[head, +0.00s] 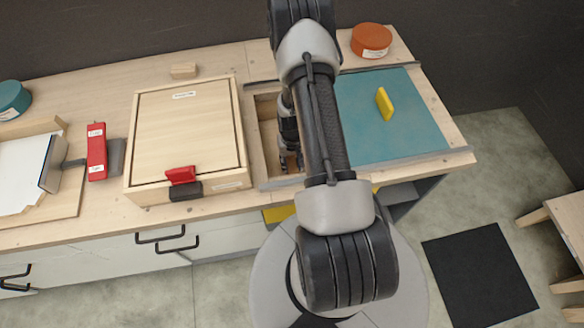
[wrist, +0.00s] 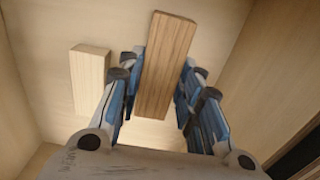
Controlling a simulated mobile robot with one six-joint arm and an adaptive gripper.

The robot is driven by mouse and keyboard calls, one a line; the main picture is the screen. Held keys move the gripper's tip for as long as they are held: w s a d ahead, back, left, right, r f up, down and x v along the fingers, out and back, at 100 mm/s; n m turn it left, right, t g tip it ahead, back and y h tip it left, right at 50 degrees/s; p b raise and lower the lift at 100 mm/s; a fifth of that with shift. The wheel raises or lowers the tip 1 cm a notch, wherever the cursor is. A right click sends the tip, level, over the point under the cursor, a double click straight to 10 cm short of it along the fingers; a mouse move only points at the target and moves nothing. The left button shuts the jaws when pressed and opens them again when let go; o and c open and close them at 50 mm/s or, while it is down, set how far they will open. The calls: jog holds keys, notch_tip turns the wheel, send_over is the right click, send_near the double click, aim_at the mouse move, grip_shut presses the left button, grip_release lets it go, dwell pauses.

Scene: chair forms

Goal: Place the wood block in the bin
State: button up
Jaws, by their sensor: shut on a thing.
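My gripper (wrist: 163,78) is shut on a brown wood block (wrist: 168,55), with blue-padded fingers on both sides of it. The block is long and points away from the wrist. Around and below it are pale wooden walls of an open compartment (wrist: 268,60). In the head view, this compartment (head: 266,115) is a recess in the bench, and my gripper (head: 289,162) reaches down into it. My arm covers part of the recess, and the held block cannot be made out there. A paler block (wrist: 90,80) lies on the compartment floor, left of the held block.
Right of the recess is a teal panel (head: 375,130) with a yellow upright handle (head: 384,103). Left is a wooden box (head: 190,120) with a red handle (head: 181,175). A small block (head: 183,71) and an orange round container (head: 371,40) stand at the back.

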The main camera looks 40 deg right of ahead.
jog(key=shift+f+b, duration=0.35)
jog(key=shift+f, duration=1.2)
jog(key=shift+f, duration=0.1)
jog(key=o, duration=1.2)
notch_tip(320, 180, up, 12)
jog(key=r+p, duration=0.1)
jog(key=p, duration=0.3)
notch_tip(320, 180, up, 14)
jog(key=n+t, duration=0.1)
jog(key=n, duration=0.1)
send_over(292, 168)
jog(key=w+a, duration=0.4)
jog(key=w, duration=0.1)
jog(key=s+a+r+n+t, duration=0.1)
jog(key=a+r, duration=0.2)
jog(key=r, duration=0.4)
jog(key=s+a+r, duration=0.1)
jog(key=a+r, duration=0.3)
jog(key=r, duration=0.2)
jog(key=s+a+r+n+t, duration=0.1)
jog(key=s+a+r, duration=0.4)
jog(key=s+r, duration=0.1)
jog(key=s+a+r+n+t, duration=0.1)
jog(key=s+a+r+n, duration=0.1)
jog(key=s+a+r, duration=0.4)
jog(key=s+r, duration=0.1)
jog(key=s, duration=0.2)
jog(key=shift+s+t, duration=0.3)
